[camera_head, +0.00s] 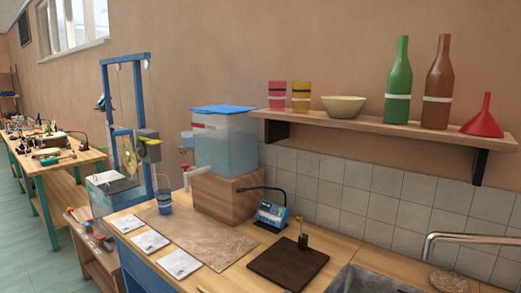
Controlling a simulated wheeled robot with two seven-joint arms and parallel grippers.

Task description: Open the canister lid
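The canister (228,150) is a large translucent, bluish box-shaped container with a white tap (196,170) low on its left side. It stands on a wooden block (225,196) on the counter against the wall. Its flat blue lid (224,110) lies across the top and looks closed. I cannot tell how it is fastened. Neither of my grippers shows in the head view, so I cannot see where they are relative to the lid.
A shelf (385,126) right of the canister bears cups, a bowl (343,106), two bottles and a red funnel (484,118). A blue frame (108,100) rises at left. A blue device (271,214) and dark board (288,264) lie in front.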

